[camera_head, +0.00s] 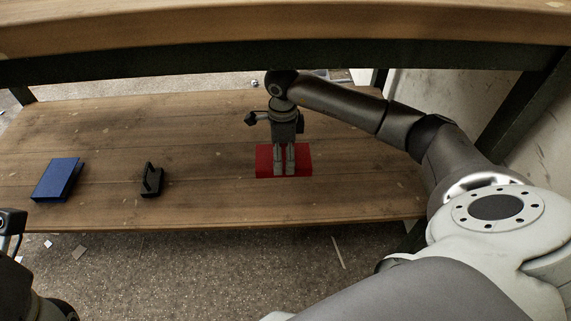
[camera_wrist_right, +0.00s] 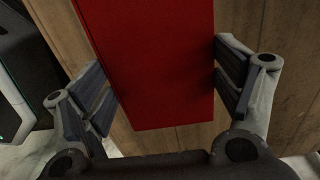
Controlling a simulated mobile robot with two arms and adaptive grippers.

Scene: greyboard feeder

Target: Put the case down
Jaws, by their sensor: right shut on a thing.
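The red case (camera_head: 263,160) is at the lower wooden shelf, right of the shelf's middle in the head view. My right gripper (camera_head: 284,171) points down over it and is shut on it. In the right wrist view the red case (camera_wrist_right: 160,65) lies between the finger pads of my right gripper (camera_wrist_right: 165,90). I cannot tell whether the case rests on the shelf or hangs just above it. Only dark parts of my left arm show at the lower left of the head view; its fingers are out of view.
On the shelf (camera_head: 215,198) are a blue case (camera_head: 57,179) at the left and a black handled object (camera_head: 151,182) between it and the red case. A tabletop (camera_head: 200,25) with a dark beam hangs above. The shelf between the black object and the red case is clear.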

